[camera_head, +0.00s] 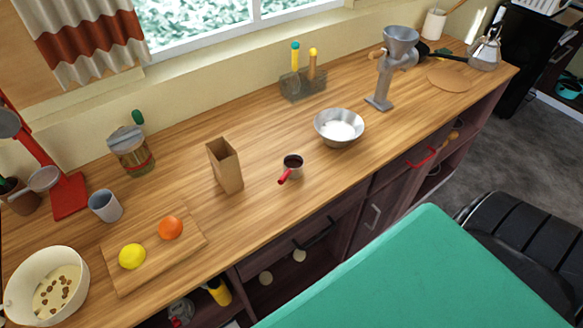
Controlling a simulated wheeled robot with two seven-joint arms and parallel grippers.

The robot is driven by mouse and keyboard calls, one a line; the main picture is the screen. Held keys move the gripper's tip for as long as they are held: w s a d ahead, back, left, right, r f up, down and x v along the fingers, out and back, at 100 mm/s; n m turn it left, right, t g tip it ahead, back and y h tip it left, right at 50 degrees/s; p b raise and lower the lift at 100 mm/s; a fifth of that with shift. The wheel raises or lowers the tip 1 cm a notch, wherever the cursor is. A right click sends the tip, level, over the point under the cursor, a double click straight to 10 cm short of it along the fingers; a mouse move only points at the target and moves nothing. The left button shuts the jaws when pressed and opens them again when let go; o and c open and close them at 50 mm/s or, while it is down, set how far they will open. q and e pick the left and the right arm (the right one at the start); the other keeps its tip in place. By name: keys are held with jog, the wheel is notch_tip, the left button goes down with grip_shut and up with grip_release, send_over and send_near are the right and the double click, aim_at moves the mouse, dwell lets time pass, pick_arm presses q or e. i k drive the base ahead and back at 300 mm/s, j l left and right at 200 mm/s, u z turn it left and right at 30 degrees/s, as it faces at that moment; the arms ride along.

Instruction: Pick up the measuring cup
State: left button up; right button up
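A small cup with a red handle (293,169), which looks like the measuring cup, stands upright on the wooden counter (255,215) near its front edge. Its inside looks dark, and its handle points toward the lower left. It stands between a brown paper bag (226,168) on its left and a metal bowl (339,127) on its right, touching neither. Neither of my grippers is in view.
A cutting board (190,254) holds a lemon (132,256) and an orange (170,227). A grey cup (105,206) and a cream pot (20,275) stand left. A grinder (384,75) stands right. A flat green surface (430,280) fills the lower right. Counter in front of the cup is clear.

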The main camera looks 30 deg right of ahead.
aim_at(293, 163)
jog(key=z, duration=1.45)
